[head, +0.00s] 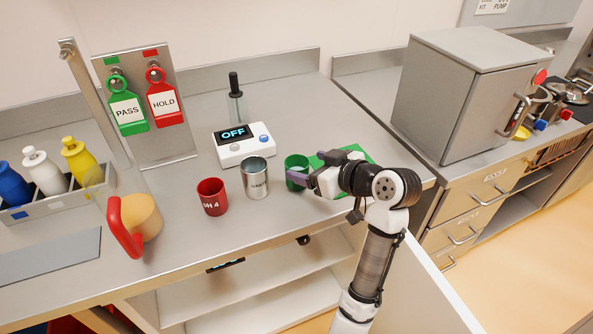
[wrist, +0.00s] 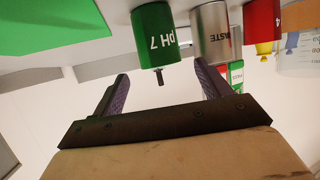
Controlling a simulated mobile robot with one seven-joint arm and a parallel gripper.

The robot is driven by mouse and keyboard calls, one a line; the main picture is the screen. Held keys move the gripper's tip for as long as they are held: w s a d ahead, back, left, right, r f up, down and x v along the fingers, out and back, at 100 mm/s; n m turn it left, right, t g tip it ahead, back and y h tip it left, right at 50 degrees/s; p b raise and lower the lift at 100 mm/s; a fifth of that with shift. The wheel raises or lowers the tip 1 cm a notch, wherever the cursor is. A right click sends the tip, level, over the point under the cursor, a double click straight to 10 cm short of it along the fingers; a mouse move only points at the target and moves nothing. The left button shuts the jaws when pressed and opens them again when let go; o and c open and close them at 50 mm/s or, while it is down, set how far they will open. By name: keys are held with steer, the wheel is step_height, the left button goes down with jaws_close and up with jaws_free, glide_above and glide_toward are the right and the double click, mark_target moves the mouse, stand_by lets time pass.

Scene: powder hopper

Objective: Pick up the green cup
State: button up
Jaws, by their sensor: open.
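The green cup (head: 295,164) stands on the steel bench at the right end of a row of cups. It also shows in the wrist view (wrist: 153,32), upside down, labelled "pH 7". My gripper (head: 301,181) is at the near side of the cup and hides part of it in the head view. In the wrist view the two purple-padded fingers (wrist: 160,72) are apart with nothing between them. The cup lies just beyond the fingertips, in line with the gap. I cannot tell whether either finger touches it.
A steel waste cup (head: 255,180) stands just left of the green cup, then a red pH 4 cup (head: 212,197).

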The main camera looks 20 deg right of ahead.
mark_target(290, 163)
steer(key=p+x, duration=0.2)
steer(key=x, duration=0.5)
steer(key=shift+a+f+p, duration=0.1)
steer(key=shift+f+p, duration=0.15)
steer(key=shift+p, duration=0.05)
steer(key=shift+s, duration=0.1)
steer(key=c, duration=1.1)
